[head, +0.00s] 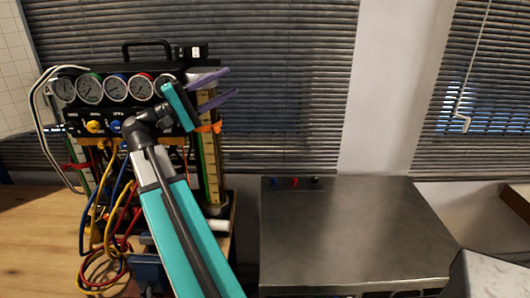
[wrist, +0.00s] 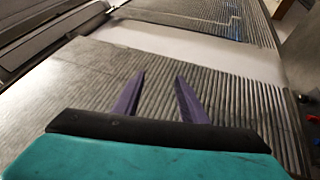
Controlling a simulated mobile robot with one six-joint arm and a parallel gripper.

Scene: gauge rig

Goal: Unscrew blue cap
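The gauge rig (head: 120,75) stands at the left with a row of round dials. A blue cap-like fitting (head: 116,126) shows on its front panel, beside a yellow one (head: 94,126). It is small, and my arm partly covers the panel right of it. Another small blue piece (head: 275,182) lies at the back left of the metal table. My gripper (head: 234,81), with purple fingers, is at the rig's right side, pointing right, away from the blue fitting. In the wrist view my gripper (wrist: 158,80) is open with nothing between the fingers, facing the blinds.
Yellow, blue and red hoses (head: 108,235) hang in front of the rig. The metal table (head: 350,240) is mostly clear, with small red (head: 295,181) and dark (head: 316,182) pieces at its back edge. Window blinds (head: 290,80) are behind. A wooden bench (head: 35,240) is at left.

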